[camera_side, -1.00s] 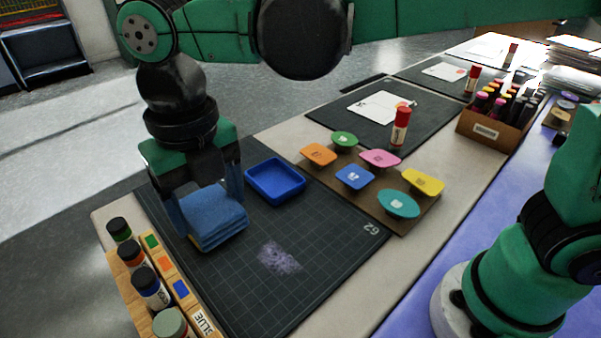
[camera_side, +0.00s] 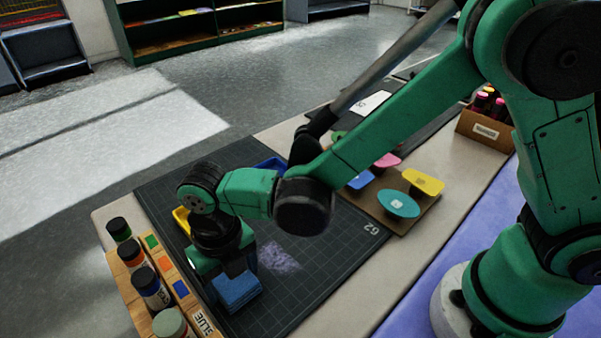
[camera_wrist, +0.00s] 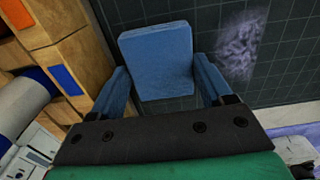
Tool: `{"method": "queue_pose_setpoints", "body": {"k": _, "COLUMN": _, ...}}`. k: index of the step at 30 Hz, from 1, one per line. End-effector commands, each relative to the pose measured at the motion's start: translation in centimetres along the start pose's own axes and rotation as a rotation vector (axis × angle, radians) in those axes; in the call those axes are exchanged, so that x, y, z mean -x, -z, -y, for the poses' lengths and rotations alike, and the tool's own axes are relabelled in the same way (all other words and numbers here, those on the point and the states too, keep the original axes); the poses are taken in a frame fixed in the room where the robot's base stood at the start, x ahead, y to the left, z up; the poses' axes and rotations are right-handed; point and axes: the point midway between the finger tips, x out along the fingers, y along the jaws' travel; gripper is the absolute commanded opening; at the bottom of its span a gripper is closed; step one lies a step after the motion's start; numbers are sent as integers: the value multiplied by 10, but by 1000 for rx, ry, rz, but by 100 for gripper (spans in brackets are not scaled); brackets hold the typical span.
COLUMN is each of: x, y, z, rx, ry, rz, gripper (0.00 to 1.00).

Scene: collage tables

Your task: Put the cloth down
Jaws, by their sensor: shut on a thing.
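The folded blue cloth (camera_side: 237,290) is held in my gripper (camera_side: 232,270) over the front left part of the dark gridded mat (camera_side: 330,255). In the wrist view the cloth (camera_wrist: 156,58) lies between the two fingers of my gripper (camera_wrist: 160,80), which are shut on it. A pale purple smudge (camera_side: 279,257) is on the mat, up and right of the cloth; it also shows in the wrist view (camera_wrist: 241,42). I cannot tell whether the cloth touches the mat. A yellow tray (camera_side: 181,219) shows partly behind my wrist.
A wooden glue rack (camera_side: 165,300) with several bottles stands close left of the cloth. A blue tray (camera_side: 270,163) is mostly hidden behind my arm. A brown board (camera_side: 415,219) with coloured lids lies right. The mat right of the smudge is clear.

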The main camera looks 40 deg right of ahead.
Motion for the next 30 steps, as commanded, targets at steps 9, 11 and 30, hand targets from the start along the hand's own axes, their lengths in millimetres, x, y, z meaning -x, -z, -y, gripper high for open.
{"method": "queue_pose_setpoints", "body": {"k": 9, "x": -2, "y": 0, "z": 0, "rx": 0, "ry": 0, "rz": 0, "gripper": 84}}
{"method": "queue_pose_setpoints", "body": {"k": 11, "x": -2, "y": 0, "z": 0, "rx": 0, "ry": 0, "rz": 0, "gripper": 100}}
{"method": "queue_pose_setpoints", "body": {"k": 30, "x": 55, "y": 0, "z": 0, "rx": 0, "ry": 0, "rz": 0, "gripper": 100}}
